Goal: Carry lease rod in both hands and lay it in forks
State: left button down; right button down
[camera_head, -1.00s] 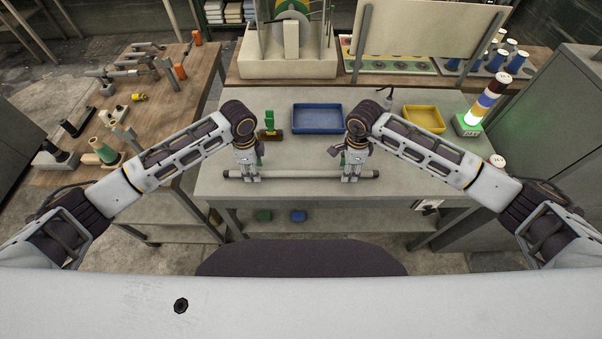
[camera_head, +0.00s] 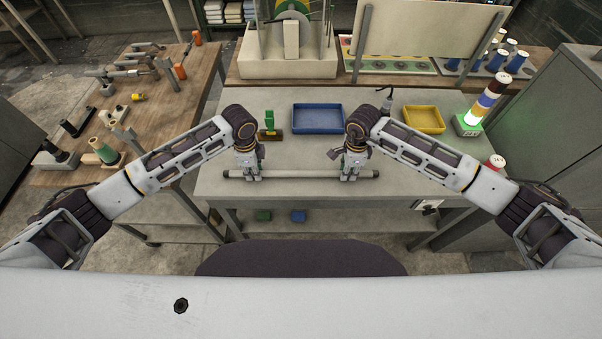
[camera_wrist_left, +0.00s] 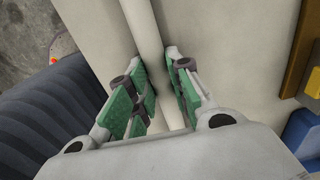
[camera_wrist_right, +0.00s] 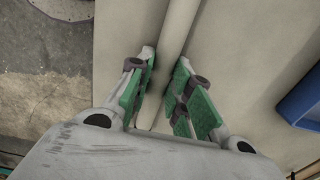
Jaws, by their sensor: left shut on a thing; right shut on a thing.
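The lease rod (camera_head: 300,174) is a long pale grey bar with dark ends, level from left to right over the front of the grey table. My left gripper (camera_head: 247,177) is shut on it near its left end, and my right gripper (camera_head: 351,176) is shut on it nearer its right end. In the left wrist view the rod (camera_wrist_left: 148,35) passes between green finger pads. In the right wrist view the rod (camera_wrist_right: 176,35) also passes between green pads. I cannot tell whether the rod touches the table top. I cannot make out the forks with certainty.
A wooden bench (camera_head: 60,110) with metal parts is at the left, a grey cabinet (camera_head: 560,130) at the right.

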pick_arm(q)
jog(key=shift+r, duration=0.25)
pick_arm(e)
jog(key=shift+r, duration=0.25)
